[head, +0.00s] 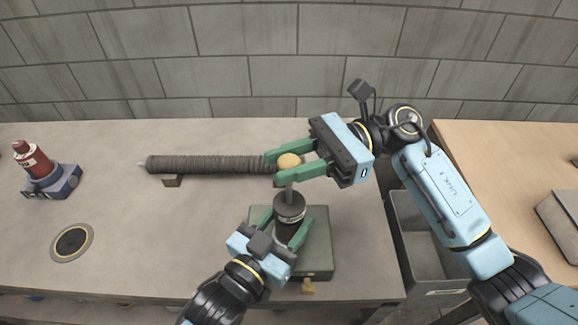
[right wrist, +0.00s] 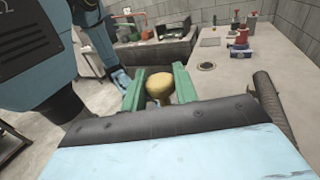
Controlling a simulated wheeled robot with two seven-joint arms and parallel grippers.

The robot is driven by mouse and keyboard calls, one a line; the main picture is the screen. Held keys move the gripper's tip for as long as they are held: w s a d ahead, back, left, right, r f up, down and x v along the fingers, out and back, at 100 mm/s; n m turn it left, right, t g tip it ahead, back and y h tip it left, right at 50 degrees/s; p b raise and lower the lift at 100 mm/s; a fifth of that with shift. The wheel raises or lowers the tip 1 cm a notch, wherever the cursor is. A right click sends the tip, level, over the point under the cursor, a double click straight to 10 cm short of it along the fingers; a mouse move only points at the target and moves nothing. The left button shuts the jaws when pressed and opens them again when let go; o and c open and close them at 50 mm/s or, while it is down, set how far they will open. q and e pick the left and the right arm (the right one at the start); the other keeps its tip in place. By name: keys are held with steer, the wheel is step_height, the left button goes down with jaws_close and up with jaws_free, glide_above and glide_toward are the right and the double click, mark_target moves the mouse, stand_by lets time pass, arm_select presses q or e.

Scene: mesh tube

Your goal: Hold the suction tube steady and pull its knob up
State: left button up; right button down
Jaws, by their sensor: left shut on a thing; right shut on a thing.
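The suction tube (head: 290,206) is a dark cylinder with a pale label, standing upright on a grey-green base plate (head: 319,258). My left gripper (head: 287,229) is shut around the tube's body from the front. A thin rod rises from the tube's top to a tan, rounded knob (head: 288,161). My right gripper (head: 279,163) comes in from the right and is shut on the knob, well above the tube's body. The knob also shows between the green fingers in the right wrist view (right wrist: 160,88). The lower part of the tube is partly hidden by my left gripper.
A ribbed grey mesh tube (head: 210,164) lies on small blocks behind. A red cylinder on a blue base (head: 50,178) and a round dark disc (head: 72,242) are at the left. A grey bin (head: 428,240) stands beyond the table's right edge. The table's left middle is clear.

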arm_select(q)
steer(key=shift+f, duration=0.25)
arm_select(e)
steer(key=shift+r, duration=0.2)
steer(key=c, duration=1.1)
jaws_free()
steer(key=shift+d+f, duration=0.1)
steer(key=v, duration=1.2)
arm_select(q)
steer(key=o, duration=1.2)
steer(key=shift+r, duration=0.1)
steer(key=shift+c, duration=0.2)
steer(key=shift+s+a, duration=0.1)
steer(key=shift+s, duration=0.05)
